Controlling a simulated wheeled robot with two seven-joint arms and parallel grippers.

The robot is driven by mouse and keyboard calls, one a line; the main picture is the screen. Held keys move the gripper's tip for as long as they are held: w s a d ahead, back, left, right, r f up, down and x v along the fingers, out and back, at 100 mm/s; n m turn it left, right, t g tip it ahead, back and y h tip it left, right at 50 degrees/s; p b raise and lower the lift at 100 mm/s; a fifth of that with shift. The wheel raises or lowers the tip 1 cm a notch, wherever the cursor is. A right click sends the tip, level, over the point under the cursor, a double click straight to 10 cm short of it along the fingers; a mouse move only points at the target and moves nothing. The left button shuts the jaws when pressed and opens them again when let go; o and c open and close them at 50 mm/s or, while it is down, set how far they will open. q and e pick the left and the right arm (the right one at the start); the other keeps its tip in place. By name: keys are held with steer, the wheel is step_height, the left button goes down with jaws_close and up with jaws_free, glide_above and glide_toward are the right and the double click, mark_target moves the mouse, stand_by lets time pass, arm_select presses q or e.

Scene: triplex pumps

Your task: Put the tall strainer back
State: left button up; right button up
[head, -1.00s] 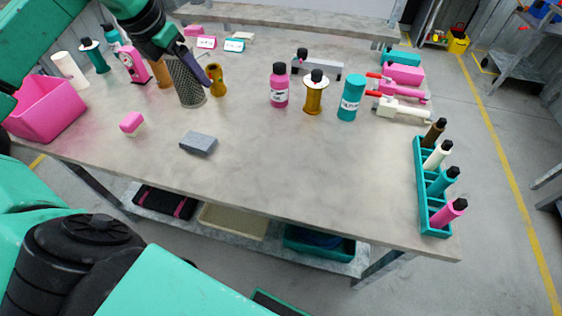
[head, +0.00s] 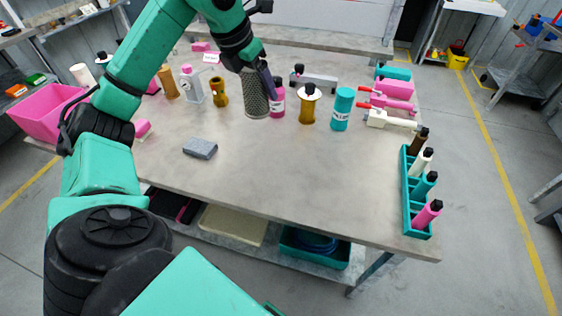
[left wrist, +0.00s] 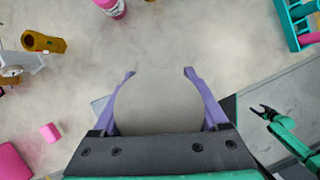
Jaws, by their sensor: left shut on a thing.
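The tall strainer (head: 256,97) is a grey mesh cylinder, upright in the head view, just left of a pink bottle. My left gripper (head: 266,82) is shut on its upper part from above. In the left wrist view, the purple fingers of my left gripper (left wrist: 160,72) lie on both sides of the strainer's round grey end (left wrist: 158,103). I cannot tell whether its base touches the table. My right gripper (left wrist: 265,113) shows small and dark at the right of the left wrist view, away from the strainer; its jaw opening is unclear.
The pink bottle (head: 278,100), an amber spool-like piece (head: 308,104) and a teal canister (head: 341,109) stand right of the strainer. An ochre piece (head: 220,92) and a clear bottle (head: 191,86) stand left. A grey block (head: 200,148) lies in front. The middle front table (head: 290,170) is clear.

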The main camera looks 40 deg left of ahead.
arm_select(q)
steer(key=shift+w+d+f+b, duration=0.15)
steer(key=shift+d+f, duration=0.1)
steer(key=shift+d, duration=0.25)
steer(key=shift+w+d+f+b, duration=0.15)
steer(key=shift+d+f, duration=0.05)
steer(key=shift+d, duration=0.25)
steer(key=f+b, duration=0.1)
steer(key=f, duration=0.5)
steer(key=f+b, duration=0.1)
steer(key=f, duration=0.5)
steer(key=f+b, duration=0.1)
steer(key=f, duration=0.5)
steer(key=shift+a+f, duration=0.25)
steer(key=shift+f, duration=0.1)
arm_select(e)
steer(key=f, duration=0.3)
steer(key=shift+s+f, duration=0.3)
steer(key=shift+d, duration=0.15)
arm_select(q)
steer(key=shift+f+b, duration=0.2)
steer(key=shift+b, duration=0.15)
steer(key=o, duration=1.5)
arm_select(e)
steer(key=shift+d+f, duration=0.1)
steer(key=shift+f, duration=0.05)
arm_select(q)
steer(key=shift+r, duration=0.15)
